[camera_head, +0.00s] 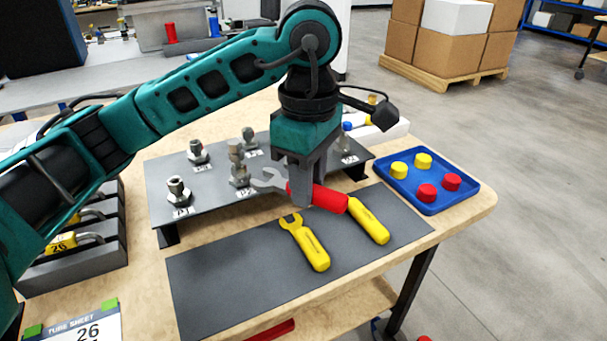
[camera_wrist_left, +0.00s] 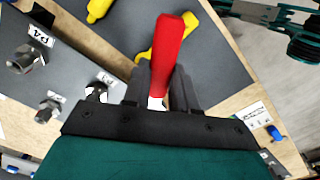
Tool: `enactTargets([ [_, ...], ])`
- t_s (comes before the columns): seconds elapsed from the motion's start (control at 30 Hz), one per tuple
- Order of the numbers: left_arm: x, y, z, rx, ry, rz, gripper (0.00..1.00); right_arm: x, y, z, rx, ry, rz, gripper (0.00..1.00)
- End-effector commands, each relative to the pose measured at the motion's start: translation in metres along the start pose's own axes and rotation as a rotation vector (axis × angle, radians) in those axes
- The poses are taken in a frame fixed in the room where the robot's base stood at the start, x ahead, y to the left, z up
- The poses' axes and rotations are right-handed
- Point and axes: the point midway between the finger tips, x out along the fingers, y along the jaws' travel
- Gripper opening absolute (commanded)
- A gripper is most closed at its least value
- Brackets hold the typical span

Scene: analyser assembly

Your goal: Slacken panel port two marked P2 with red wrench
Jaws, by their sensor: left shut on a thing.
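My left gripper (camera_head: 303,192) is shut on the handle of the red wrench (camera_head: 330,199), above the front edge of the raised grey panel (camera_head: 215,193). The wrench's grey open jaw (camera_head: 266,181) points left, close to the right side of the port fitting marked P2 (camera_head: 239,173); I cannot tell whether they touch. In the left wrist view, the red handle (camera_wrist_left: 174,50) stands out from between the fingers (camera_wrist_left: 157,88), and the wrench jaw is hidden. My right gripper is not in view.
Two yellow wrenches (camera_head: 308,248) (camera_head: 369,220) lie on the dark mat (camera_head: 215,285). Other fittings, such as P1 (camera_head: 178,190), stand on the panel. A blue tray (camera_head: 433,207) with red and yellow caps is at the right; a rack with yellow padlocks (camera_head: 62,243) is at the left.

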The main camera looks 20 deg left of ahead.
Motion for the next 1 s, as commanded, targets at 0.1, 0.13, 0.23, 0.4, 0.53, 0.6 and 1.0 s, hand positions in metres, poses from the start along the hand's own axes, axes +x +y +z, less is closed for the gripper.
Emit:
enactTargets([
  [0.1,-0.009,-0.005,0.009,0.004,-0.001,0.0,0.0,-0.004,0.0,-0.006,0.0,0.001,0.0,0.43],
  [0.13,-0.01,-0.006,0.01,0.003,-0.001,0.0,0.0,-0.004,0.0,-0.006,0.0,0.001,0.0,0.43],
  [0.23,-0.012,-0.009,0.013,0.002,0.0,0.0,0.0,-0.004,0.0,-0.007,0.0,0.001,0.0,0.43],
  [0.4,-0.017,-0.009,0.014,0.0,0.0,0.001,0.0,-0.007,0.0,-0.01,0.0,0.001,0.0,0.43],
  [0.53,-0.034,-0.009,0.014,0.0,0.0,0.002,0.0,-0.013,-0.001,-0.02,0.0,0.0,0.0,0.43],
  [0.6,-0.046,-0.009,0.014,0.0,-0.001,0.002,0.0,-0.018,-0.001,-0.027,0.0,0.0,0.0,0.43],
  [1.0,-0.082,-0.009,0.014,-0.001,0.0,0.0,0.0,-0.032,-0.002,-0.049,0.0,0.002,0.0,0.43],
])
